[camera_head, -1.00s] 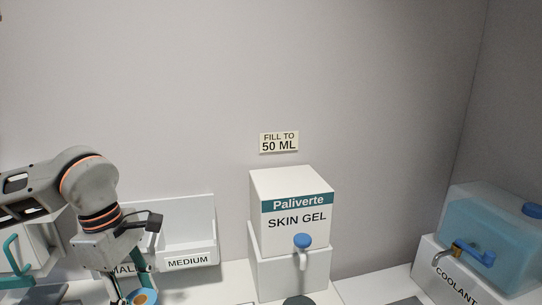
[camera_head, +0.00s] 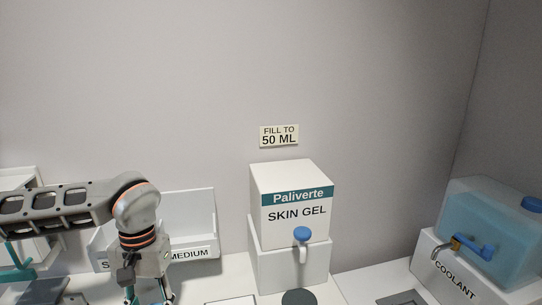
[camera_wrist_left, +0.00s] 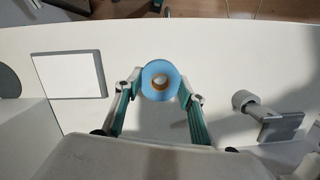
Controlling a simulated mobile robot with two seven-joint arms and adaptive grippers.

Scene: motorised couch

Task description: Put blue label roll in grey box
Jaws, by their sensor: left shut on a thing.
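The blue label roll (camera_wrist_left: 160,80) shows in the left wrist view as a blue ring with a brown core. My left gripper (camera_wrist_left: 161,88) is shut on it, with one fingertip at each side. The roll is above or near the white counter's edge; its exact height is unclear. In the head view my left gripper (camera_head: 149,301) is at the bottom left, cut by the picture edge, and I cannot make out the roll there. I cannot identify a grey box in either view. My right gripper is not in view.
A white bin marked MEDIUM (camera_head: 188,215) stands behind my left arm. The Skin Gel dispenser (camera_head: 285,222) is in the middle; the coolant tank (camera_head: 495,228) is at right. A grey-edged white plate (camera_wrist_left: 68,75) and a grey stand (camera_wrist_left: 282,127) are beside the gripper in the wrist view.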

